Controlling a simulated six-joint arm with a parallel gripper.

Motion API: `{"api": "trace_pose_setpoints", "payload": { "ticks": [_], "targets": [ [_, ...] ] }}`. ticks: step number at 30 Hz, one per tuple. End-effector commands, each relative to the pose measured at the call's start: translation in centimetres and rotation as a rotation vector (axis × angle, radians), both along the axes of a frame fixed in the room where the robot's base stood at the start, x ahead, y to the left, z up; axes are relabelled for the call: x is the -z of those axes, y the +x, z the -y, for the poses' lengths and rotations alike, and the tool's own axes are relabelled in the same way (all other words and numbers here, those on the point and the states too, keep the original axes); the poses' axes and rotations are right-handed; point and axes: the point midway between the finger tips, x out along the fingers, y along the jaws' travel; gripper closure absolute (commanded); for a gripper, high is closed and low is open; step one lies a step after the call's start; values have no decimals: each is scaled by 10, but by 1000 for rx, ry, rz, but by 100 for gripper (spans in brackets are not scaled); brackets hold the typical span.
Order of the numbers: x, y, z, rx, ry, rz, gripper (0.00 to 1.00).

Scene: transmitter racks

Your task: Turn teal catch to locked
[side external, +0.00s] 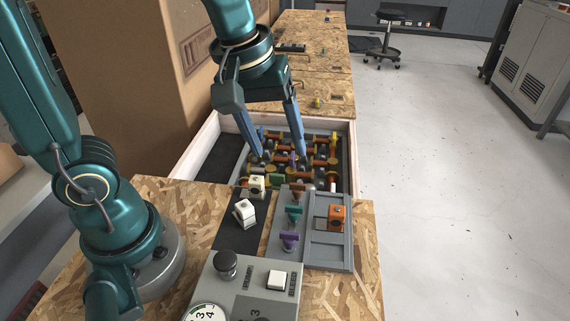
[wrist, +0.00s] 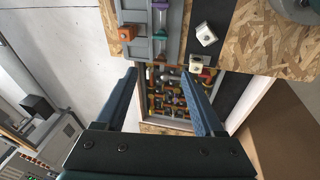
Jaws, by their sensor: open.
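The teal catch (side external: 294,213) is a small knob on a grey panel (side external: 283,242), in the middle of a column of three. A brown-red catch (side external: 298,191) is above it and a purple catch (side external: 289,240) below it in the side view. Which way the teal catch points is too small to tell. My gripper (side external: 280,161) is open and empty, fingers down, over the drawer beyond the panel. It is apart from the teal catch. In the wrist view the open fingers (wrist: 158,74) frame the drawer contents, with the panel at the top.
The wooden drawer (side external: 346,150) holds several coloured parts on rods. An orange block (side external: 336,217) sits in a grey rail frame right of the catches. White blocks (side external: 245,212) stand on a black mat to the left. A dial box (side external: 240,285) is in front. A large cardboard box (side external: 135,80) stands behind left.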

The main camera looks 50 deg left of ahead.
Motion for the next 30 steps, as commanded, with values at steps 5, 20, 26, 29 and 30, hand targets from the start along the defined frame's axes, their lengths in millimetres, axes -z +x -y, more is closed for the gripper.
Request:
{"api": "trace_pose_setpoints", "payload": {
  "ticks": [5, 20, 26, 29, 30],
  "targets": [
    [33, 20, 12, -83, -12, -136, 30],
    [93, 20, 22, -60, 15, -275, 30],
    [117, 20, 22, -61, 16, -274, 30],
    [122, 20, 22, -61, 15, -271, 30],
    [124, 20, 22, -61, 15, -270, 30]
  ]
}}
